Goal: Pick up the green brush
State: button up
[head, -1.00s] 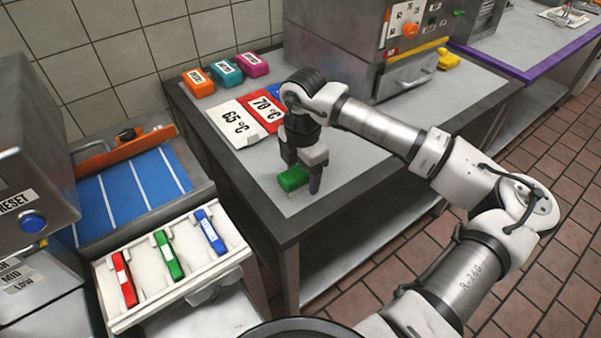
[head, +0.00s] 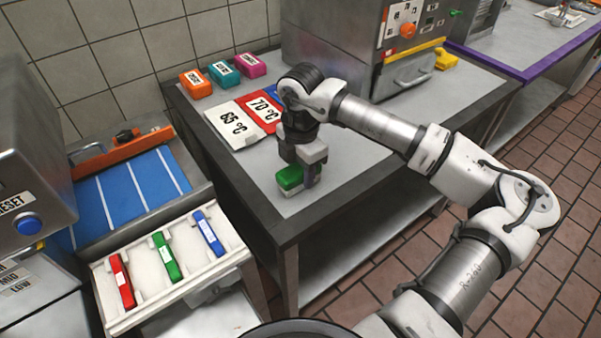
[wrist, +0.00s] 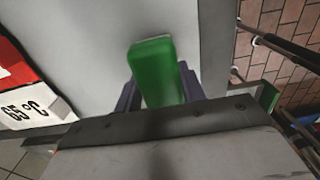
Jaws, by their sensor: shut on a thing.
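The green brush (head: 290,177) has a green block-shaped back with a pale strip showing below it. It is at the near-left part of the grey table (head: 358,176). My gripper (head: 300,176) points down at it and is shut on it. In the wrist view the brush (wrist: 153,72) sticks out between the two dark purple fingers (wrist: 158,92), one on each side. Part of the brush is hidden by the gripper. I cannot tell whether it touches the table.
White "65 °C" (head: 233,122) and red "70 °C" (head: 262,108) signs lie behind the gripper. Orange (head: 196,84), teal (head: 223,73) and pink (head: 249,65) blocks stand beyond. A white tray (head: 147,282) with red, green and blue items is at the left. A grey machine (head: 340,52) stands at the back.

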aim_at(301, 168)
notch_tip(301, 168, up, 19)
jog(key=b, duration=0.3)
jog(key=shift+r, duration=0.15)
jog(key=shift+o, duration=1.3)
jog(key=shift+c, duration=0.9)
jog(key=shift+s, duration=0.15)
